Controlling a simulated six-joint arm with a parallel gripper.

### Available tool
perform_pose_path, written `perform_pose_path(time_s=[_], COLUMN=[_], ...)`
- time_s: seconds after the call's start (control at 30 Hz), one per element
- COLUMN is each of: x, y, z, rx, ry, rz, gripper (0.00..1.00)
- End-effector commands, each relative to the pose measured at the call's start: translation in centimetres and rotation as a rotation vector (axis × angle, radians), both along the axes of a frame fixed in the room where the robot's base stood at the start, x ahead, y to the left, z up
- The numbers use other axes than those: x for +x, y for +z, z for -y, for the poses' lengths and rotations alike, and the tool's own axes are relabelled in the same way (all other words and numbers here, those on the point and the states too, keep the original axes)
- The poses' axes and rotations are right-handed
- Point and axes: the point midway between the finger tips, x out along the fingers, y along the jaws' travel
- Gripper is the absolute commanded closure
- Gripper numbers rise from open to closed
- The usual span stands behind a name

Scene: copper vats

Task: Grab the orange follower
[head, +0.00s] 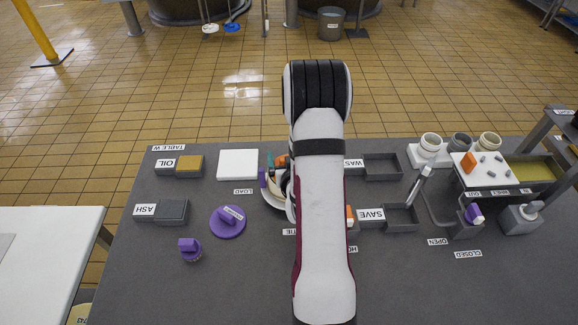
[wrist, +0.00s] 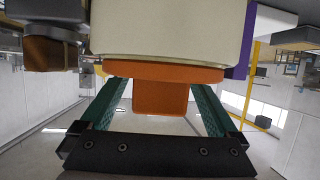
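The orange follower (wrist: 160,97) shows in the wrist view as an orange plate with a block-like tab, against a large cream body (wrist: 170,30). My gripper (wrist: 158,90) has its two teal fingers on either side of the tab. Gaps show between the fingers and the tab, so it looks open around it. In the head view an orange piece (head: 281,160), probably the follower, shows just left of my arm, by the LOAD label. My arm hides much of that spot and most of the gripper.
A purple part (wrist: 241,45) stands close beside the cream body. On the grey table (head: 130,265) are a white square plate (head: 238,164), a purple disc (head: 228,221) and a purple knob (head: 190,249). Other orange pieces sit at my arm's right edge (head: 349,215) and on a white board (head: 469,162).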

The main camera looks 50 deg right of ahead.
Motion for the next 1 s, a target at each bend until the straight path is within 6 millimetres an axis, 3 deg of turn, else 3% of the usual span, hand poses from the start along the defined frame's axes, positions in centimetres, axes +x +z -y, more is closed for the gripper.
perform_pose_path(time_s=[0.07,0.5,0.77,1.0], x=[0.0,0.0,-0.1,0.0], y=[0.0,0.0,0.2,3.9], z=[0.0,0.0,0.0,0.0], rx=[0.0,0.001,0.002,-0.004], ry=[0.0,0.0,0.0,-0.001], rz=[0.0,-0.001,-0.001,0.004], gripper=[0.2,0.97,0.97,0.97])
